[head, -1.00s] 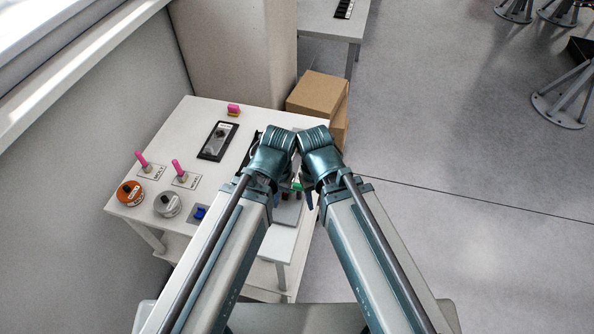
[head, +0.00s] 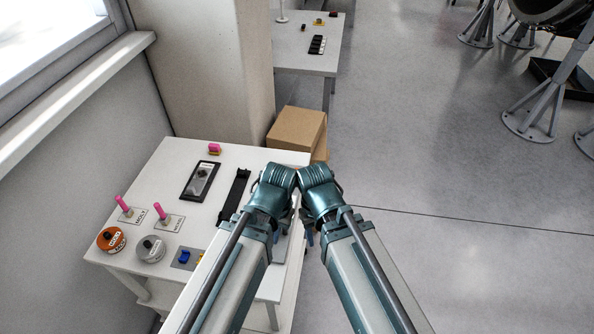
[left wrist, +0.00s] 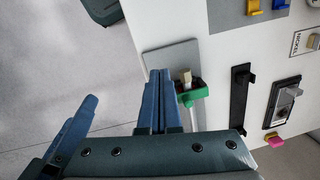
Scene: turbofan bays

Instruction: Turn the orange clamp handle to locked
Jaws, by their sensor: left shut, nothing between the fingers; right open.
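I cannot make out an orange clamp handle in either view. The only orange thing is a round tin-like piece (head: 111,240) with a dark knob, at the cart's left end. My left gripper (left wrist: 160,74) is shut and empty over a grey plate (left wrist: 170,57) on the cart, its fingers close beside a green piece with a tan block (left wrist: 193,93). I cannot tell whether they touch it. In the head view that gripper is mostly hidden by my arm. My right gripper (head: 309,238) shows only in part beyond the cart's right edge, open.
The white cart (head: 150,185) carries a black-framed plate (head: 201,181), a long black bracket (head: 235,194), pink pegs (head: 124,207), a grey tin (head: 151,249) and a blue piece (head: 184,257). Cardboard boxes (head: 297,135) stand behind it. Open floor (head: 450,250) lies to the right.

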